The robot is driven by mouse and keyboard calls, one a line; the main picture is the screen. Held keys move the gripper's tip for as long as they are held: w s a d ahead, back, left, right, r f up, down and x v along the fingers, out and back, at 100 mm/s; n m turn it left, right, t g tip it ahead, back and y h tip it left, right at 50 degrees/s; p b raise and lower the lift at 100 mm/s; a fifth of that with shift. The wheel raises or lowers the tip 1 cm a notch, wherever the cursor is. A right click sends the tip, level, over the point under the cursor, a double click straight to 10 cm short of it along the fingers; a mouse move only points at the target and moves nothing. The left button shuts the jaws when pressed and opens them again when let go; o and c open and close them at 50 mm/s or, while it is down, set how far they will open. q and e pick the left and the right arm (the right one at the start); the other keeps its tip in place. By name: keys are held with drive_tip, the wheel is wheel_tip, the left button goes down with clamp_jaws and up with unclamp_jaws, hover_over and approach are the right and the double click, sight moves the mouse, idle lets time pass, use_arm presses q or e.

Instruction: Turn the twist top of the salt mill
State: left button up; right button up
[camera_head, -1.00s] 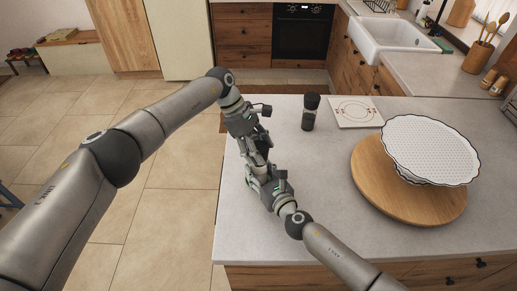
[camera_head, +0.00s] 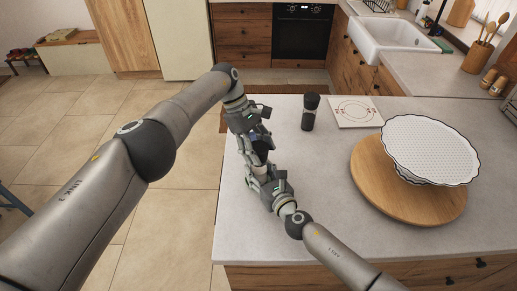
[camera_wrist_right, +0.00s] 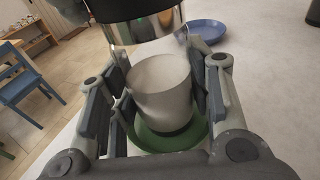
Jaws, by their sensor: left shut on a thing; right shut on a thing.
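The salt mill shows in the right wrist view: a pale cylindrical body (camera_wrist_right: 160,88), with a shiny metal band (camera_wrist_right: 147,24) and a dark twist top (camera_wrist_right: 122,8) above it. My right gripper (camera_wrist_right: 166,80) is shut on the pale body, a finger on each side. In the head view my left gripper (camera_head: 259,143) is at the upper end of the mill, just beyond my right gripper (camera_head: 258,172), and is shut on the twist top. The grippers hide nearly all of the mill there, so the left fingers' exact contact is hidden.
A second, dark mill (camera_head: 310,113) stands on the counter to the right, beside a white patterned board (camera_head: 356,111). A round wooden board (camera_head: 377,190) carries white scalloped plates (camera_head: 430,148). A blue dish (camera_wrist_right: 207,31) and a green round thing (camera_wrist_right: 165,140) show in the wrist view.

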sight(258, 146)
use_arm(q)
drive_tip(key=shift+a, duration=0.1)
drive_tip(key=o, duration=1.1)
drive_tip(key=shift+r, duration=0.15)
wheel_tip(258, 146, up, 10)
drive_tip(key=shift+f, duration=0.15)
